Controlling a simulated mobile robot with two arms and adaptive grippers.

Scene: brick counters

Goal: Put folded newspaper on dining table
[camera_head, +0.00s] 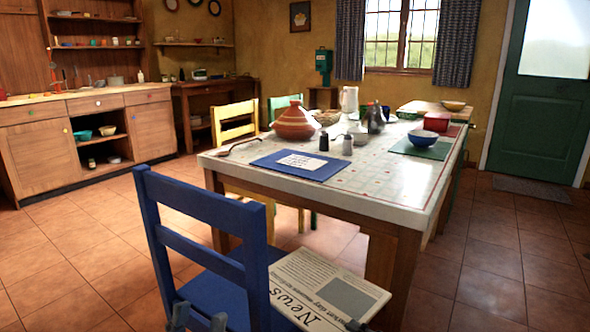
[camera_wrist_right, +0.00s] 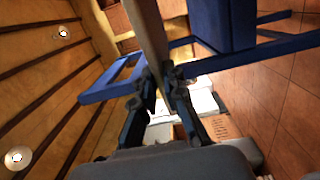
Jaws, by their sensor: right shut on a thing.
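The folded newspaper (camera_head: 330,285) is a pale grey block with "News" print and a grey picture panel. In the head view it shows over the right part of the blue chair's (camera_head: 205,250) seat; I cannot tell whether it touches the seat. My right gripper (camera_wrist_right: 158,88) is shut on the newspaper's edge, which shows as a tan slab (camera_wrist_right: 147,30) in the right wrist view. My left gripper (camera_head: 198,318) shows at the bottom edge with its two fingertips apart, empty, in front of the chair. The dining table (camera_head: 385,185) stands beyond, with a pale tiled top.
Bare tabletop lies at the front right. The blue chair back stands left of the newspaper.

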